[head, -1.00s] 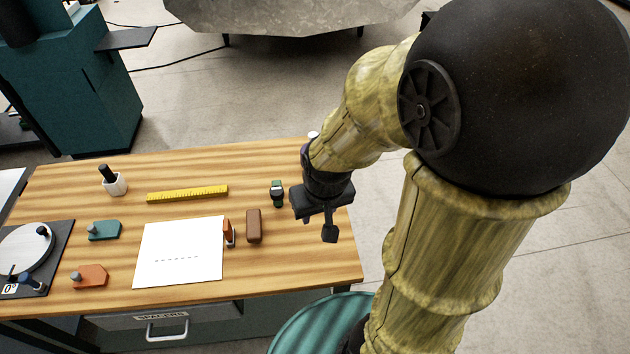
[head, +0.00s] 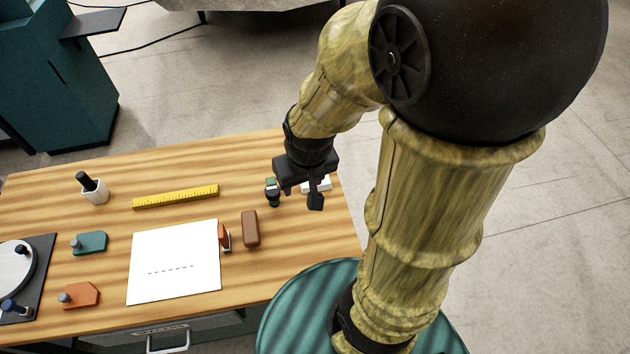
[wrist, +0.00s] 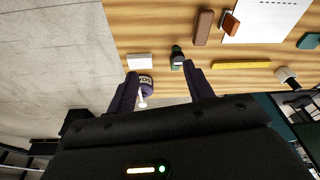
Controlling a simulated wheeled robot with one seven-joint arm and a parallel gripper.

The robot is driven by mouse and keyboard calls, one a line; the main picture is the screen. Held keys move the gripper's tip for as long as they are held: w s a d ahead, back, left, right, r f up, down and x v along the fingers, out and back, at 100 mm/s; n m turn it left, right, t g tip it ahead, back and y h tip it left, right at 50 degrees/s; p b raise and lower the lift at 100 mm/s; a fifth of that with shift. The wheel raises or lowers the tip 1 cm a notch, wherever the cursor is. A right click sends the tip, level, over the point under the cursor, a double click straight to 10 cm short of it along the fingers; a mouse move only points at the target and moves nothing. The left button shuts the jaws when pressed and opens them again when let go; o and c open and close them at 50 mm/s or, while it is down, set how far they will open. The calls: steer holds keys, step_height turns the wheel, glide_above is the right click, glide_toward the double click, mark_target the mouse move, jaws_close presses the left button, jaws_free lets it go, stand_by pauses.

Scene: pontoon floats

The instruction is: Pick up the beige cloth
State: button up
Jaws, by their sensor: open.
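I see nothing clearly beige and cloth-like on the table. A small whitish flat rectangle (head: 318,185) lies near the table's right end, partly hidden behind my gripper. It also shows whole in the wrist view (wrist: 139,61), and I cannot tell whether it is cloth. My gripper (head: 300,193) is open and empty, above the table's right end. In the wrist view its two fingers (wrist: 162,76) are spread apart, with the whitish rectangle beyond the left fingertip.
A dark green item (head: 272,191) is beside my gripper. A purple, labelled round item (wrist: 146,86) shows between the fingers. A brown block (head: 250,229), white paper (head: 175,262), yellow ruler (head: 175,197) and cup (head: 95,191) lie left. A teal round top (head: 290,312) stands in front.

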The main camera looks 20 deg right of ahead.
steer(key=o, duration=0.3)
steer(key=shift+w+d+f, duration=0.2)
steer(key=shift+w+f, duration=0.05)
steer(key=shift+w, duration=0.05)
steer(key=o, duration=0.7)
steer(key=shift+h, duration=0.3)
steer(key=w+d+f, duration=0.1)
steer(key=w+d+f+b, duration=0.1)
steer(key=shift+w+f, duration=0.15)
steer(key=shift+w, duration=0.2)
steer(key=shift+c, duration=0.2)
steer(key=w+d+f+m+b, duration=0.2)
steer(key=w+d+f+b, duration=0.1)
steer(key=w+d+f, duration=0.5)
steer(key=shift+w+f+t, duration=0.3)
steer(key=shift+w+f, duration=0.05)
steer(key=shift+w, duration=0.75)
steer(key=b, duration=0.3)
glide_above(326, 184)
steer(key=w+a, duration=0.1)
steer(key=a, duration=0.2)
steer(key=f, duration=1.1)
steer(key=shift+d+f, duration=0.25)
steer(key=shift+f, duration=0.15)
steer(key=b+x, duration=0.1)
steer(key=x, duration=0.4)
steer(key=shift+a+f+b, duration=0.15)
steer(key=shift+b, duration=0.25)
